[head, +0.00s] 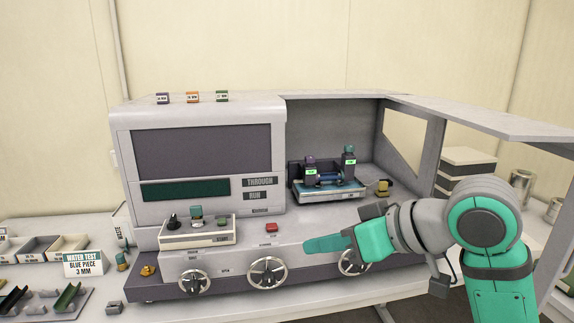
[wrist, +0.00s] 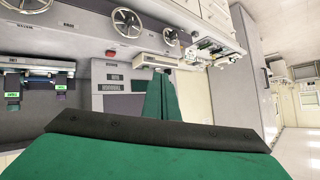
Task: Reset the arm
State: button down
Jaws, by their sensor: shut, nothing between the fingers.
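My gripper (head: 322,244) is at the end of my green and grey arm, in front of the grey test machine (head: 222,268). Its fingers are together, with nothing between them. They point left, near the red button (head: 271,227) and the handwheels, and appear apart from the machine, though the exact gap cannot be told. In the wrist view the closed green fingertips (wrist: 162,97) show in front of the machine, whose front appears turned over.
The machine's chamber is open and holds a blue platform (head: 330,191) with clamps. A raised lid (head: 480,119) extends above my arm. Handwheels (head: 267,272) stick out in front.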

jog(key=w+a+f+m+t+y, duration=0.1)
jog(key=w+a+f+m+t, duration=0.25)
jog(key=f, duration=0.35)
jog(key=w+a+f+m+t+y, duration=0.2)
jog(key=w+f+m+t, duration=0.15)
jog(key=w+f, duration=0.2)
jog(key=s+f+m+t+h, duration=0.2)
jog(key=s+f+m+h, duration=0.15)
jog(key=f, duration=0.65)
jog(key=s+f+m+t+h, duration=0.2)
jog(key=s+f+m+h, duration=0.15)
jog(key=f, duration=0.65)
jog(key=s+f+g+h, duration=0.2)
jog(key=s+f+h, duration=0.3)
jog(key=s+f, duration=0.9)
jog(key=s+r+n, duration=0.2)
jog(key=s+n, duration=0.4)
jog(key=s, duration=1.6)
jog(key=shift+a+r+n, duration=0.15)
jog(key=shift+r+n, duration=0.15)
jog(key=shift+r, duration=0.05)
